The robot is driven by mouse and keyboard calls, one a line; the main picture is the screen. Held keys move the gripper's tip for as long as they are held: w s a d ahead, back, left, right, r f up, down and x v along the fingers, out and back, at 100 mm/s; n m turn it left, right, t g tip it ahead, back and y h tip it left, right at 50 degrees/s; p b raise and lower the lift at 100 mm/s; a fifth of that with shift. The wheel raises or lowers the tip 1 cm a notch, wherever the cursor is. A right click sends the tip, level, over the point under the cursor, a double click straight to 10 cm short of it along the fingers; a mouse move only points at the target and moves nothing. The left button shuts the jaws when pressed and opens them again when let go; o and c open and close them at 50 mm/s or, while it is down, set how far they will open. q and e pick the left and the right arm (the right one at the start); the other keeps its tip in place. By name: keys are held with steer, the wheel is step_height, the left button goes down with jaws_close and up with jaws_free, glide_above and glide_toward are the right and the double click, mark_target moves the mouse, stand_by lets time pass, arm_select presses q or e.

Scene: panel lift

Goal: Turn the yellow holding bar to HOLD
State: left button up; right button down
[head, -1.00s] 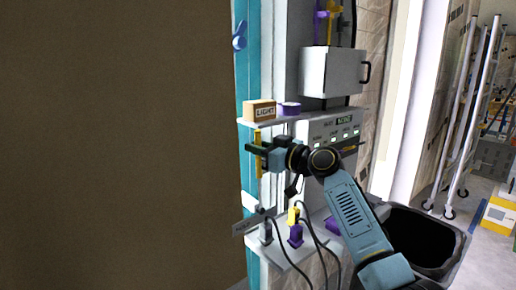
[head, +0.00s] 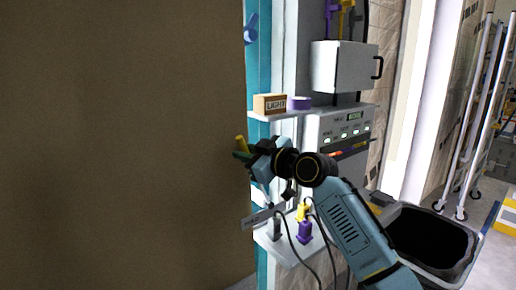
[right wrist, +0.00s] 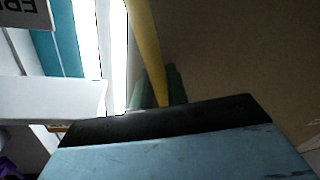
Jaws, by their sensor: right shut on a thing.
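The yellow holding bar (head: 240,143) shows as a short tilted end at the right edge of the large brown panel (head: 120,140). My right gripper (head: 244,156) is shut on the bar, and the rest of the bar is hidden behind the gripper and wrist. In the right wrist view the yellow bar (right wrist: 147,45) runs down between the green fingertips (right wrist: 160,88), with the brown panel beside it. My left gripper is not in view.
A shelf above the gripper carries a box marked LIGHT (head: 270,104) and a purple roll (head: 299,103). A lower shelf (head: 285,252) holds yellow, purple and grey plugs with cables. A grey control box (head: 345,130) and a dark bin (head: 430,240) stand to the right.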

mark_target(221, 164)
steer(key=shift+s+a+f+n+h, duration=0.2)
steer(key=shift+s+a+f+n, duration=0.5)
steer(key=shift+a, duration=0.2)
steer(key=shift+s+a+f+n+h, duration=0.2)
steer(key=shift+s+a+f+n, duration=0.4)
steer(key=shift+a, duration=0.25)
steer(key=c, duration=1.4)
jaws_free()
steer(key=v, duration=1.3)
steer(key=shift+d, duration=0.2)
